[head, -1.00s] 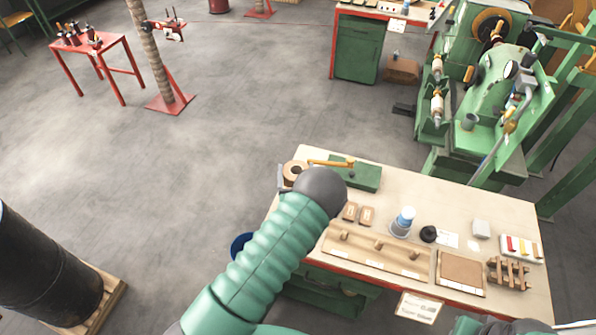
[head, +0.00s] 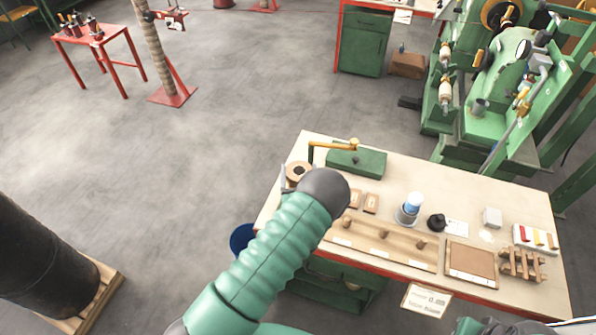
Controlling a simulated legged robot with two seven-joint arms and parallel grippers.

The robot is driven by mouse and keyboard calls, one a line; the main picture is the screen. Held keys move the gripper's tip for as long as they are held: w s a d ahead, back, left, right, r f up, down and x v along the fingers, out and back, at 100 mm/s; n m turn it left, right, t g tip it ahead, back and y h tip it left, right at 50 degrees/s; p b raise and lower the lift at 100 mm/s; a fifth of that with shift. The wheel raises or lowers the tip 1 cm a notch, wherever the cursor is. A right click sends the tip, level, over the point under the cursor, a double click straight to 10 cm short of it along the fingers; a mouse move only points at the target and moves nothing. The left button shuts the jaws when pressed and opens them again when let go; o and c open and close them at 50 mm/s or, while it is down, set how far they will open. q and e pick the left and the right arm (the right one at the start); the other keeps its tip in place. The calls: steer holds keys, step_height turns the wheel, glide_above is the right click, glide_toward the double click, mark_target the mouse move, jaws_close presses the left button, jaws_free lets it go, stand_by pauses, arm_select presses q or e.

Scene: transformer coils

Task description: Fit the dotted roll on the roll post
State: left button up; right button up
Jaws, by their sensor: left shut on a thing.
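A tan-brown roll (head: 299,164) with a dark centre hole shows just beyond the dark wrist ball of my left arm, over the left end of the workbench. Its dots cannot be made out. My left gripper (head: 286,183) is mostly hidden behind the wrist; only a grey sliver shows beside the roll. It appears shut on the roll. A wooden board (head: 393,253) with several short pegs lies along the bench's front edge, right of the wrist. I cannot tell which upright is the roll post. My right gripper is not in view.
The workbench (head: 465,190) holds a green block (head: 367,162) with a brass-coloured arm, small brown blocks (head: 371,203), a blue-white cylinder (head: 411,207), a black knob (head: 436,222) and a wooden rack (head: 523,264). A green machine stands behind. Bare bench lies at the back right.

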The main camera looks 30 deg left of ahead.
arm_select(q)
steer(key=shift+d+f+b, duration=0.25)
steer(key=shift+f+b, duration=0.4)
steer(key=shift+f, duration=0.25)
steer(key=shift+f+b, duration=0.35)
steer(key=shift+a+f+b, duration=0.2)
steer(key=shift+f+b, duration=0.4)
steer(key=shift+f, duration=0.15)
steer(key=shift+a+f, duration=0.15)
steer(key=shift+f, duration=0.2)
